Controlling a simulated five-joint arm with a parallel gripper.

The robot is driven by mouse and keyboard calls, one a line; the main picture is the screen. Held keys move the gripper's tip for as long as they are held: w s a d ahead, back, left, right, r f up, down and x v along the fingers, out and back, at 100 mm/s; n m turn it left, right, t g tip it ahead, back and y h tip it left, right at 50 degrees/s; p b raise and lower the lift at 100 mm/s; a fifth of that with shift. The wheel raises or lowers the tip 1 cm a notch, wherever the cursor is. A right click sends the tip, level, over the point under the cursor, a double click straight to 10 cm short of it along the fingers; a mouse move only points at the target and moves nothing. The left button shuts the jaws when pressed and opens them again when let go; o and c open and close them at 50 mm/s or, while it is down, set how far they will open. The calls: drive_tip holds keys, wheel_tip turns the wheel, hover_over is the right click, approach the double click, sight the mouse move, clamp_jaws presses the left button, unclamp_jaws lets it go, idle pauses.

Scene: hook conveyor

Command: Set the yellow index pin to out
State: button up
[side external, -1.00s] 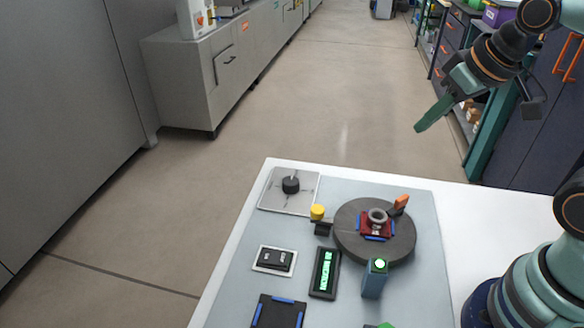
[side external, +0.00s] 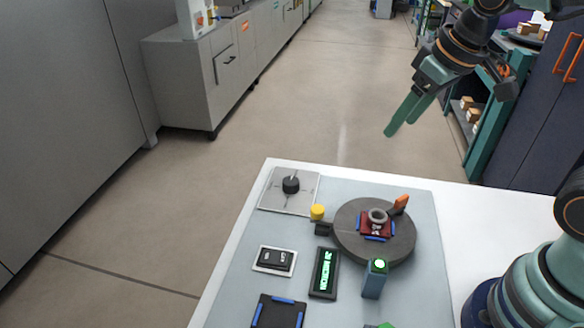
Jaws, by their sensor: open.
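The yellow index pin (side external: 317,212) has a round yellow knob. It sits on a small black block (side external: 323,229) at the left edge of the dark round turntable (side external: 345,243). Whether the pin is in or out is too small to tell. My gripper (side external: 402,120) is open and empty, with teal fingers pointing down and left. In the picture it appears above and to the right of the pin, clear of everything on the table.
The turntable carries a red fixture (side external: 364,228) with a grey ring and an orange piece (side external: 399,204).

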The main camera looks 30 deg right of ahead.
drive_tip(key=w+a+f+n+g, duration=0.2)
drive_tip(key=w+a, duration=0.2)
drive_tip(key=a, duration=0.1)
drive_tip(key=n+g, duration=0.2)
drive_tip(key=n, duration=0.1)
approach(318, 209)
wheel_tip(318, 209, down, 9)
drive_tip(key=shift+w+a+r, duration=0.15)
clamp_jaws()
idle(1.3)
